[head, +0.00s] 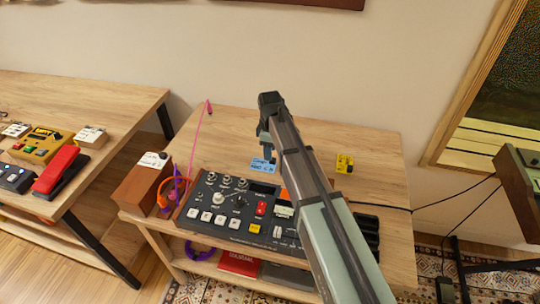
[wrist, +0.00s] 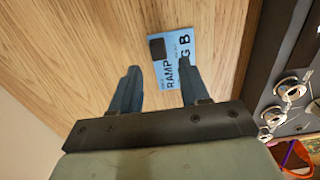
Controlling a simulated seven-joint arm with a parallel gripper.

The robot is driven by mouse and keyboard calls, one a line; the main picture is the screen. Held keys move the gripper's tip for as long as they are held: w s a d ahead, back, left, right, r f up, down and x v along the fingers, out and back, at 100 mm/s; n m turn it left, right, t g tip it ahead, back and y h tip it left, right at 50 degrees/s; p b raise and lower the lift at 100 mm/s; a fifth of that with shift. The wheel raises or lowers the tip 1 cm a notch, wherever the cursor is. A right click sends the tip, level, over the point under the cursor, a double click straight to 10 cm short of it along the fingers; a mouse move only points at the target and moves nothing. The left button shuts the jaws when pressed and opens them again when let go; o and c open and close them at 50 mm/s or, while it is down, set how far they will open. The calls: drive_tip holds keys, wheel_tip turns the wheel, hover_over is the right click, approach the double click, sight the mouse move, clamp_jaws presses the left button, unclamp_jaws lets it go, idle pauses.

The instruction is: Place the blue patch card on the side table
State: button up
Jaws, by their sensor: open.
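The blue patch card (head: 262,165) lies flat on the wooden table behind the black control unit in the head view. In the wrist view the blue patch card (wrist: 178,60) shows printed letters "RAMP" and "B" and a small dark block on its left part. My gripper (wrist: 158,80) is open and empty, its two fingers apart, with the card just beyond and between the fingertips, slightly toward the right one. In the head view my gripper (head: 268,150) is above the table close to the card. The side table (head: 110,95) appears to be the left one, holding pedals.
The black control unit (head: 235,210) with knobs stands in front of the card. A wooden box (head: 145,180) and coiled cables are at its left. A small yellow pedal (head: 344,163) sits to the right. The left table's back area is bare.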

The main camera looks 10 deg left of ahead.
wheel_tip(320, 180, up, 8)
drive_tip(key=shift+r, duration=0.25)
idle(0.6)
